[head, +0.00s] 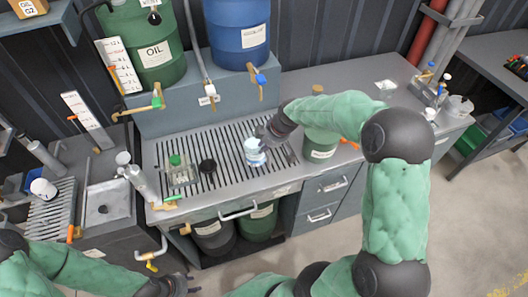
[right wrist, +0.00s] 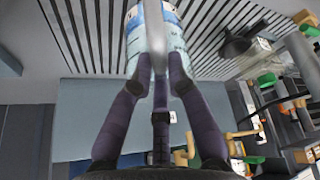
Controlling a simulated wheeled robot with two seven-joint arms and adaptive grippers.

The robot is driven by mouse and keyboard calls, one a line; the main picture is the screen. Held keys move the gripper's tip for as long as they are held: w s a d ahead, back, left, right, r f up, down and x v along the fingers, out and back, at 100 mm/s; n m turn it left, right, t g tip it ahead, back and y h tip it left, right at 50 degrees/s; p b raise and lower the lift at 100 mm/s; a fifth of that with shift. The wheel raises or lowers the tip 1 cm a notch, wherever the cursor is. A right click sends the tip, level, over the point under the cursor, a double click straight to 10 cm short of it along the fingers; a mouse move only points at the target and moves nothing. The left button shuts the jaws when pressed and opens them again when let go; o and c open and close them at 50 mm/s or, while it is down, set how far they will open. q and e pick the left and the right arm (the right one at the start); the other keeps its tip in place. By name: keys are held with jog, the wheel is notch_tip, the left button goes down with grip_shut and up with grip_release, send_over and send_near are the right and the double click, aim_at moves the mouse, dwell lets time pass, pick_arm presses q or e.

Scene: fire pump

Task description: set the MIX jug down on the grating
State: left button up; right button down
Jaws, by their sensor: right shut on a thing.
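A pale, light-blue-marked jug (head: 255,153), which I take to be the MIX jug, is at the right part of the slotted grating (head: 225,175). Its label is too small to read. My right gripper (head: 268,137) is shut on it from behind and to the right. In the right wrist view the fingers (right wrist: 158,80) close around the jug's grey handle, with the jug body (right wrist: 133,40) beyond and the grating slots behind. I cannot tell whether its base touches the grating. My left gripper (head: 182,286) is at the bottom left, far from the grating; its fingers are unclear.
A glass jar with a green cap (head: 180,172) and a black funnel-like piece (head: 208,166) stand left on the grating. A green container (head: 320,143) stands right of the jug. A green OIL drum (head: 150,45) and a blue drum (head: 238,35) with taps stand behind.

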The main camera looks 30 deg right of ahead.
jog(key=shift+w+d+f, duration=0.15)
jog(key=shift+w+f, duration=0.05)
jog(key=shift+w, duration=0.1)
jog(key=shift+w+d+f+b, duration=0.1)
jog(key=shift+f+b, duration=0.1)
jog(key=shift+f, duration=0.7)
jog(key=shift+w+f+b, duration=0.1)
jog(key=shift+f+b, duration=0.05)
jog(key=shift+f, duration=0.7)
jog(key=shift+f, duration=0.15)
jog(key=c, duration=1.2)
grip_release()
jog(key=shift+s, duration=0.1)
jog(key=p+v, duration=0.1)
jog(key=v, duration=1.1)
